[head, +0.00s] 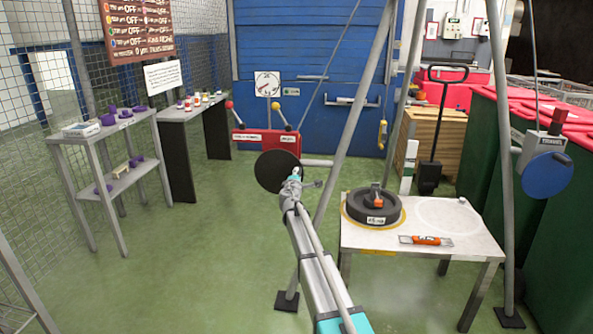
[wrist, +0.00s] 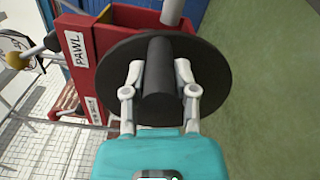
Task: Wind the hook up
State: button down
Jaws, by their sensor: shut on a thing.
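My gripper (wrist: 161,92) is shut on a black round handle (wrist: 160,68) that stands out from a dark disc (wrist: 214,70). The disc is in front of a red winch box (wrist: 105,32) with a PAWL label. In the head view the dark disc (head: 272,172) is left of my gripper (head: 294,178), and the red box (head: 266,140) is behind it, with levers ending in red and yellow knobs. A small orange fitting (head: 376,196) sits on top of a dark round weight (head: 362,212). I cannot tell for sure which thing is the hook.
The white table (head: 440,268) bears the weight and an orange-and-grey tool (head: 425,240). Grey frame legs (head: 352,105) rise around it. Shelves (head: 100,140) stand at left; green floor between is clear.

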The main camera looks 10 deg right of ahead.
jog(key=shift+f, duration=0.15)
jog(key=shift+s+d+f+m+b, duration=0.1)
jog(key=shift+f+m+b, duration=0.6)
jog(key=shift+m, duration=0.2)
jog(key=shift+d+f+m+b, duration=0.1)
jog(key=shift+f+m+b, duration=0.45)
jog(key=shift+m+b, duration=0.3)
jog(key=f+m+b, duration=0.1)
jog(key=m, duration=0.1)
jog(key=f+m+b, duration=0.1)
jog(key=shift+a+f+m, duration=0.35)
jog(key=shift+f+b, duration=0.1)
jog(key=shift+b, duration=0.2)
jog(key=m, duration=0.1)
jog(key=a+f+m+b, duration=0.1)
jog(key=f+m+b, duration=0.1)
jog(key=shift+w+a+m, duration=0.2)
jog(key=shift+w+m, duration=0.05)
jog(key=shift+m, duration=0.05)
